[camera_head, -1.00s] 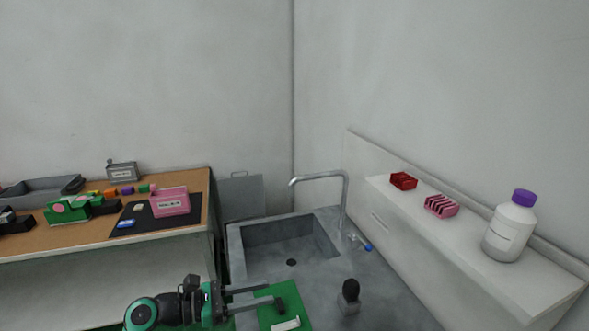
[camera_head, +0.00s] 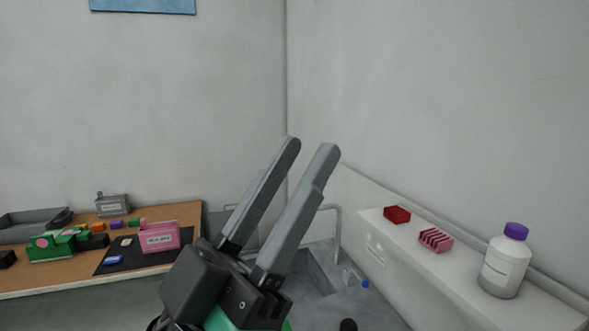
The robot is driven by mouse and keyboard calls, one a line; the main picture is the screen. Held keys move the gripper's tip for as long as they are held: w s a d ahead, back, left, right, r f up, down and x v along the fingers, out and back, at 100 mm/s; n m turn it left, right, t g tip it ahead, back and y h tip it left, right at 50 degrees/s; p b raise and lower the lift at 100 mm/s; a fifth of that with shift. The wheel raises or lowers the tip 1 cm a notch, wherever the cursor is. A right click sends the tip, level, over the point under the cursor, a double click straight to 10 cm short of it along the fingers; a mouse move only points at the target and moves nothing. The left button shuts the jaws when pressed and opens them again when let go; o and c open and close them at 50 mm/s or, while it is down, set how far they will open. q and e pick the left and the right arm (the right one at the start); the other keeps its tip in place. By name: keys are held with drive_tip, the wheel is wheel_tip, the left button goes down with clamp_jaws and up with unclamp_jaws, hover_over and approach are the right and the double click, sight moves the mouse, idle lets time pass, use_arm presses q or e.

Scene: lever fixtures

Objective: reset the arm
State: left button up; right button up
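My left gripper (camera_head: 308,148) is raised large in the middle of the head view, its two long grey fingers pointing up and to the right. The fingers are parted with nothing between them. It hangs in the air in front of the sink and touches nothing that I can see. My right gripper is not in view. No lever fixture can be clearly made out.
A wooden table (camera_head: 40,282) at left holds a pink box (camera_head: 159,237), green parts (camera_head: 52,246) and a grey box (camera_head: 112,205). The sink (camera_head: 318,275) and faucet (camera_head: 338,225) are partly hidden. A white shelf (camera_head: 463,285) holds a purple-capped bottle (camera_head: 505,262).

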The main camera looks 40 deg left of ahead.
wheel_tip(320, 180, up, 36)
drive_tip(key=p, duration=3.6)
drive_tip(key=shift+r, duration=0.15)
